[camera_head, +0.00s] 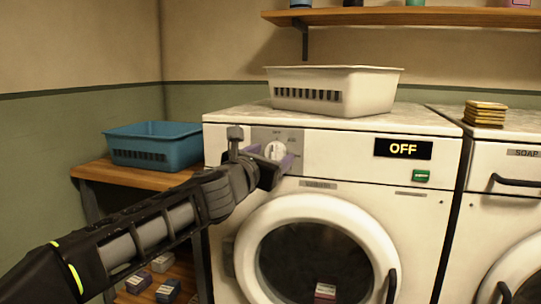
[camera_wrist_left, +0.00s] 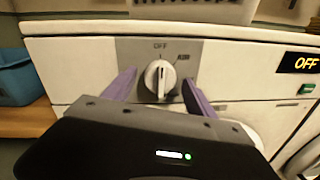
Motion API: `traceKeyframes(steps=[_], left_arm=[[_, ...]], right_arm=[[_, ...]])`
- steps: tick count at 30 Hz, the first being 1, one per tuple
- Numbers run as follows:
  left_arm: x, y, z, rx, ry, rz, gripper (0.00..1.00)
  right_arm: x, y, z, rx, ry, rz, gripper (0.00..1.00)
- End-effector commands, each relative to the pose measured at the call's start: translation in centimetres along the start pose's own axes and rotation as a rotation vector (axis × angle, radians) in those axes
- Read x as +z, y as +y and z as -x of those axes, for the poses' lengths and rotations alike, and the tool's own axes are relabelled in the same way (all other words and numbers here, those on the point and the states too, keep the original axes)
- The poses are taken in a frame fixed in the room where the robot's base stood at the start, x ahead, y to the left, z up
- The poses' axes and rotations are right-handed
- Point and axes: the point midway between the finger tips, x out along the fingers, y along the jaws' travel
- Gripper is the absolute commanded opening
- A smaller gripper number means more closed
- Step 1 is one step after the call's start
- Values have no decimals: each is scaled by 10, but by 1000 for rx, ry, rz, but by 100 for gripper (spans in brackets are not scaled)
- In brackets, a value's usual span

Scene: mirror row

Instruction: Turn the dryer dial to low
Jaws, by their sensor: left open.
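The dryer (camera_head: 340,160) is white with a round door, and its display (camera_head: 403,149) reads OFF. The dial (camera_head: 275,151) is a white knob on a grey plate at the dryer's upper left. In the left wrist view the dial (camera_wrist_left: 159,78) has its pointer up near the OFF mark, with another label to its right. My left gripper (camera_head: 270,158) is open at the dial. Its purple fingers (camera_wrist_left: 160,90) stand on either side of the knob, apart from it in the left wrist view. My right gripper is not in view.
A white basket (camera_head: 333,88) sits on the dryer. A blue basket (camera_head: 155,146) stands on a wooden bench (camera_head: 130,176) at left. A green button (camera_head: 421,176) is under the display. A second machine (camera_head: 505,210) adjoins at right, with yellow stacked items (camera_head: 485,113) on top.

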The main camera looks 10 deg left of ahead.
Motion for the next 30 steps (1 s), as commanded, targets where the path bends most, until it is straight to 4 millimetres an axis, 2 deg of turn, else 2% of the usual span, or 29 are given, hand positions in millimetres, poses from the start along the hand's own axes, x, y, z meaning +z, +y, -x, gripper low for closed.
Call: traceKeyframes(steps=[8, 30], left_arm=[[0, 0, -1, 0, 0, -1, 64], [0, 0, -1, 0, 1, 0, 3]], right_arm=[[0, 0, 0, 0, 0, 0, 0], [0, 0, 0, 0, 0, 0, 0]])
